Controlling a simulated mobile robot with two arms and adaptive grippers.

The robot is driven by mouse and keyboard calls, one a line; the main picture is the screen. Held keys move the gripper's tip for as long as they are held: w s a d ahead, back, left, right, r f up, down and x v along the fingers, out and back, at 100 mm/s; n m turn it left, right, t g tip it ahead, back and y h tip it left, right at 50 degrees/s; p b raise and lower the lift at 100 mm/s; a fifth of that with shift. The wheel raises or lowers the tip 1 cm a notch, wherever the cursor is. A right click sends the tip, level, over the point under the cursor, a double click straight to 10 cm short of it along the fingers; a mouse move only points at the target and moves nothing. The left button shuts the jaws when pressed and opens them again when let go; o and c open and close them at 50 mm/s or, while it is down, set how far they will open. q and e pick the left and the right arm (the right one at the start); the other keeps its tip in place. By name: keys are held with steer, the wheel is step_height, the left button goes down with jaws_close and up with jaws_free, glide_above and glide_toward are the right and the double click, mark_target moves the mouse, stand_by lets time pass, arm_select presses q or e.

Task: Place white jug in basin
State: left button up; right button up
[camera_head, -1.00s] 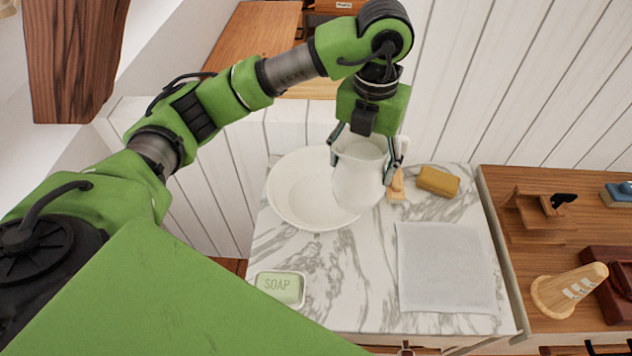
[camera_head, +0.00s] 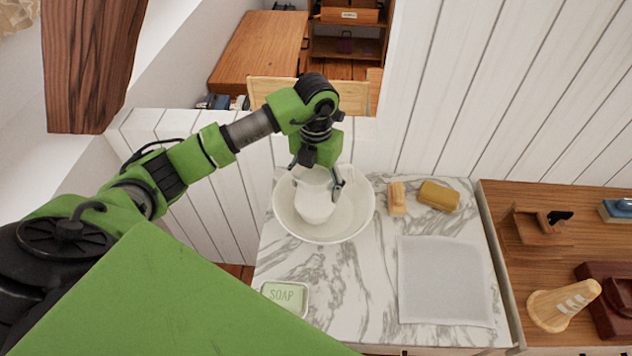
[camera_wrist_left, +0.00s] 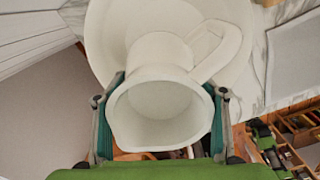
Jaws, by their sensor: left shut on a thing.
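The white jug (camera_head: 314,203) is in my left gripper (camera_head: 317,183), whose fingers are closed on both sides of its upper part. In the head view the jug overlaps the left-middle of the white basin (camera_head: 362,211); I cannot tell whether it touches the basin's bottom. In the left wrist view the jug (camera_wrist_left: 160,60) shows its open mouth towards me, its handle at the upper right, between the fingers of the gripper (camera_wrist_left: 160,108). The basin (camera_wrist_left: 105,35) lies behind it. My right gripper is in neither view.
The basin stands on a marble top (camera_head: 350,300). A soap dish (camera_head: 286,296) sits at front left, a grey cloth (camera_head: 445,280) at right. A wooden brush (camera_head: 397,198) and a yellow sponge (camera_head: 438,195) lie right of the basin. A wooden bench (camera_head: 500,250) with tools adjoins on the right.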

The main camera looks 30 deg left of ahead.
arm_select(q)
steer(key=shift+f, duration=0.4)
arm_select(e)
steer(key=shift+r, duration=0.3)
arm_select(q)
steer(key=shift+f, duration=0.1)
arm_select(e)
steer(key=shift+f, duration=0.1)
arm_select(q)
steer(key=o, duration=1.7)
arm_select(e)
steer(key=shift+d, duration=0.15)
